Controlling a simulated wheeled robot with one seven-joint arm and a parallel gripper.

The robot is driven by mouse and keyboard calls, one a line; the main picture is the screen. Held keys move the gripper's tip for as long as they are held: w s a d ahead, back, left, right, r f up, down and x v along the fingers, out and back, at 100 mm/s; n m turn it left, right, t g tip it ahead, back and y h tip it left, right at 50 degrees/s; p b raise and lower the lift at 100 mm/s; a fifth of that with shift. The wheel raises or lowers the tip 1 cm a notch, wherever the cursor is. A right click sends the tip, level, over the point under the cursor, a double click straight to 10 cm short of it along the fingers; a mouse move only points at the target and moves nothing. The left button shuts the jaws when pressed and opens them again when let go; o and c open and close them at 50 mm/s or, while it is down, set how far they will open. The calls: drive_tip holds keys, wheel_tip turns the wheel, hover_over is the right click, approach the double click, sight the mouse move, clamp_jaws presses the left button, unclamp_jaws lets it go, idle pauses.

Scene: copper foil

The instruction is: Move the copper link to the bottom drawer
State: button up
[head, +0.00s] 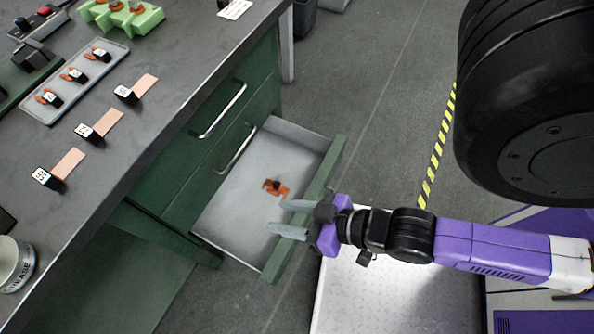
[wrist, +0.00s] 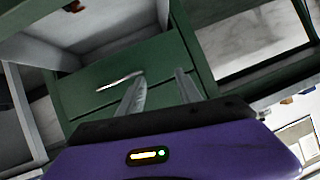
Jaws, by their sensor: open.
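A small orange-copper piece with a dark middle, apparently the copper link (head: 275,187), lies on the floor of the open bottom drawer (head: 235,212). The grey drawer is pulled out from the green cabinet, below two closed drawer fronts. My gripper (head: 277,217) is open and empty. Its fingers reach over the drawer's front wall, to the near side of the piece and apart from it. In the wrist view, the open fingers (wrist: 159,76) have nothing between them. A piece of an orange-brown thing (wrist: 73,6) shows at the top left edge.
On the bench top (head: 175,60), a grey tray (head: 110,58) holds several orange parts with dark tags. Copper-coloured strips (head: 107,122) with tags lie beside it. A green holder (head: 125,18) stands behind. A large black wheel (head: 530,100) is at the right. Grey floor is clear beyond the drawer.

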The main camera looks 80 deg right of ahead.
wheel_tip(320, 180, up, 10)
drive_tip(key=s+a+n+t+y, duration=0.1)
drive_tip(key=s+n+t, duration=0.1)
drive_tip(key=n, duration=0.1)
drive_tip(key=shift+s+a+n+t, duration=0.2)
drive_tip(key=shift+s+n+t, duration=0.1)
drive_tip(key=shift+n, duration=0.1)
